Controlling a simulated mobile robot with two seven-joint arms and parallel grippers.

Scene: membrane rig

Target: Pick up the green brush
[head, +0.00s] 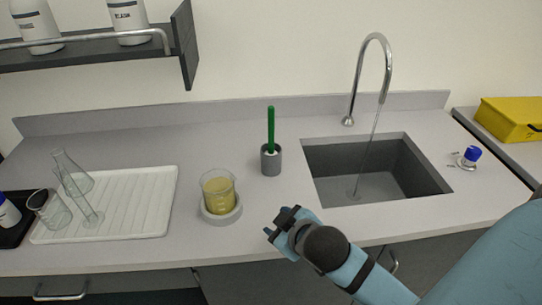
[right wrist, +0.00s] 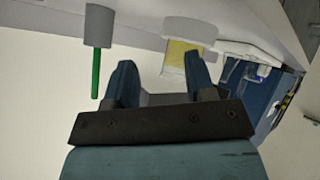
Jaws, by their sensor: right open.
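The green brush (head: 271,128) stands upright in a small grey cylindrical holder (head: 270,162) on the counter, left of the sink. Only its green handle shows; its lower end is hidden in the holder. The brush (right wrist: 97,72) and holder (right wrist: 99,27) also show upside down in the right wrist view. My right gripper (head: 276,225) is over the front part of the counter, in front of the holder and apart from it. In the right wrist view its two blue fingers (right wrist: 160,80) are spread with nothing between them. My left gripper is not in view.
A beaker of yellow liquid (head: 219,190) on a round grey base (head: 221,217) stands left of the gripper. A white drying rack (head: 150,210) with glassware is farther left. The sink (head: 345,190) with running tap (head: 386,75) is to the right. A shelf (head: 95,52) hangs upper left.

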